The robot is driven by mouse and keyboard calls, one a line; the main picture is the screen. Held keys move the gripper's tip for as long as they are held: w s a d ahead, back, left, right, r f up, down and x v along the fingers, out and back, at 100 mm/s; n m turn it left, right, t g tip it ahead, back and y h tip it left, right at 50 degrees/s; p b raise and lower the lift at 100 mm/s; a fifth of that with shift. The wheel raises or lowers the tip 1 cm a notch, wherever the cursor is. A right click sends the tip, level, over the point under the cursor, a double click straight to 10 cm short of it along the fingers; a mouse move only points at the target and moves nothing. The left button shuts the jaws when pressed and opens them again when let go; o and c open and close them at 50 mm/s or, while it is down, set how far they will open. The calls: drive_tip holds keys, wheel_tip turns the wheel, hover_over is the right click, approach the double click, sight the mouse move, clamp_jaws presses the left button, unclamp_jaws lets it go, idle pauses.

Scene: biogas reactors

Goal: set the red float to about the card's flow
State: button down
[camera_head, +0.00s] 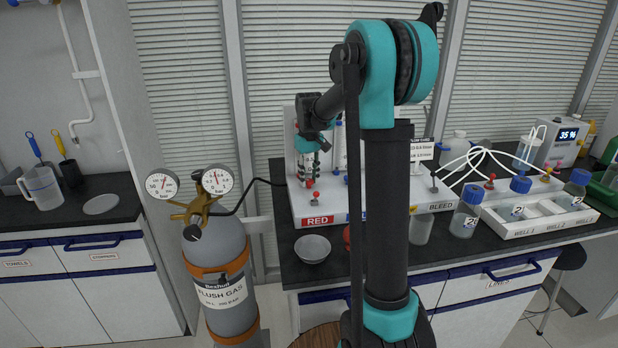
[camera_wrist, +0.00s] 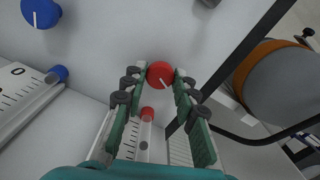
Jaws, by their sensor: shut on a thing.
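In the wrist view, my gripper (camera_wrist: 160,82) has its two fingers on either side of a round red knob (camera_wrist: 160,73) and is shut on it. The knob has a thin pale pointer mark. Below it stands the clear red-capped flow tube (camera_wrist: 147,128), with a small dark float (camera_wrist: 143,146) low in it, partly framed by my fingers. In the head view, my gripper (camera_head: 309,150) is at the left end of the white panel, above the RED label (camera_head: 317,220). The card (camera_head: 422,151) stands right of my arm; its figures are too small to read surely.
A blue knob (camera_wrist: 40,12) and blue-capped scaled tube (camera_wrist: 30,100) are beside the red ones. A grey flush gas cylinder (camera_head: 218,270) with two gauges stands left of the bench. A grey bowl (camera_head: 312,248) sits in front of the panel. Bottles and a white rack (camera_head: 540,222) are right.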

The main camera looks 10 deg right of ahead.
sight(309, 180)
idle(0.4)
drive_tip(key=c, duration=1.2)
unclamp_jaws()
drive_tip(key=shift+r, duration=0.1)
wheel_tip(309, 180, up, 12)
drive_tip(key=shift+f, duration=0.1)
